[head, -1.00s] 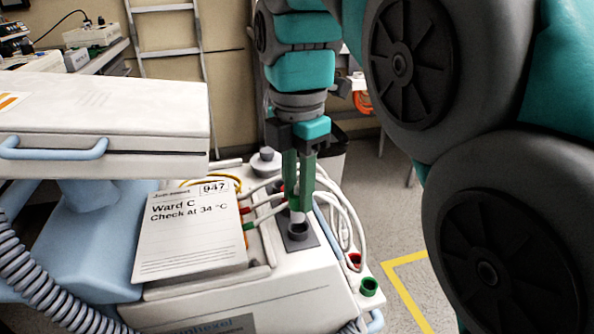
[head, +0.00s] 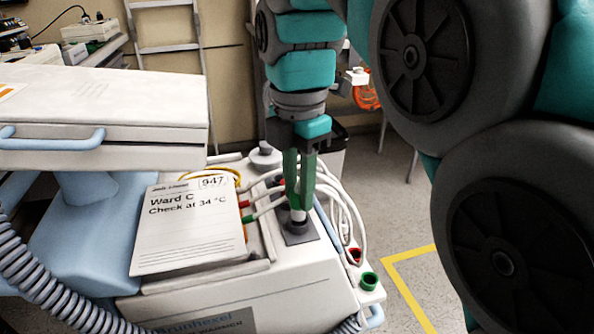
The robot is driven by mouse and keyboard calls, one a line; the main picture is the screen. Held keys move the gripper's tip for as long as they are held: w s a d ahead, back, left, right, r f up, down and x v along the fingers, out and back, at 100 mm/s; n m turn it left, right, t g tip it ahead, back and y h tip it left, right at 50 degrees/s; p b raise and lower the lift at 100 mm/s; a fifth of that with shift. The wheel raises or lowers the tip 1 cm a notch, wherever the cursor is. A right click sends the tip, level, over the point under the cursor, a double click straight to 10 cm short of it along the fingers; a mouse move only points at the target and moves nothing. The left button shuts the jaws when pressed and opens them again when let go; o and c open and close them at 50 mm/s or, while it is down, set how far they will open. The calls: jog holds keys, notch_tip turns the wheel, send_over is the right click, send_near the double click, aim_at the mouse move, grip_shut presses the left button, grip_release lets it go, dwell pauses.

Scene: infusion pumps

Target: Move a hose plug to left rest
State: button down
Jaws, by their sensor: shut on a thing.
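A second grey round rest or cap (head: 265,157) stands farther back. White hoses (head: 350,222) loop to the right of my gripper.
A paper card (head: 188,230) reading "Ward C" lies on the housing to the left. A pale drawer unit (head: 100,110) and ribbed hose (head: 45,290) are at left. Open floor lies at right.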

jog(key=shift+f+b, duration=0.5)
jog(key=shift+f, duration=0.55)
jog(key=c, duration=0.5)
grip_release()
jog(key=shift+r, duration=0.1)
jog(key=shift+r, duration=0.6)
notch_tip(320, 180, up, 6)
jog(key=p, duration=0.3)
jog(key=shift+f, duration=0.2)
jog(key=shift+r+p, duration=0.4)
jog(key=shift+p, duration=0.15)
jog(key=s+d+f+m, duration=0.1)
jog(key=f+m, duration=0.1)
jog(key=s+d+f+m, duration=0.1)
jog(key=d+m, duration=0.1)
jog(key=d+f+m, duration=0.1)
jog(key=f+m, duration=0.1)
jog(key=shift+s+d+f, duration=0.3)
jog(key=shift+s+d, duration=0.1)
jog(key=s+d+f+m, duration=0.3)
jog(key=s+f+m, duration=0.2)
jog(key=f+m, duration=0.1)
jog(key=s+d+f+m+g, duration=0.1)
jog(key=s+d+f+m, duration=0.2)
jog(key=s+f+m, duration=0.2)
jog(key=s+d+f+m, duration=0.3)
jog(key=s+f+m, duration=0.2)
jog(key=f+m, duration=0.2)
jog(key=shift+s+f+m+g, duration=0.4)
jog(key=shift+m, duration=0.3)
